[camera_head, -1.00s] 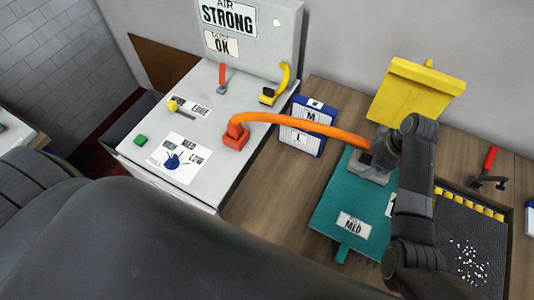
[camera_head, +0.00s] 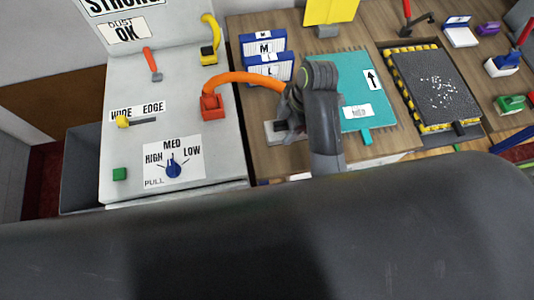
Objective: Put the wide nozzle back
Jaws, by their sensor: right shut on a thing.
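The wide nozzle (camera_head: 284,133) looks like a flat grey head at the end of the orange hose (camera_head: 245,77). The hose arches from a red socket (camera_head: 212,107) on the white machine. My right gripper (camera_head: 287,116) is shut on the nozzle at the hose end, over the wooden table left of the teal rug piece (camera_head: 355,95). I cannot tell if the nozzle touches the table. The dark wrist hides part of it. My left gripper is out of view.
The white machine (camera_head: 118,85) has a WIDE/EDGE slider with a yellow knob (camera_head: 122,122), a blue dial (camera_head: 173,170) and a green button (camera_head: 119,174). Blue-white packs (camera_head: 265,50) stand behind the nozzle. My dark body covers the foreground.

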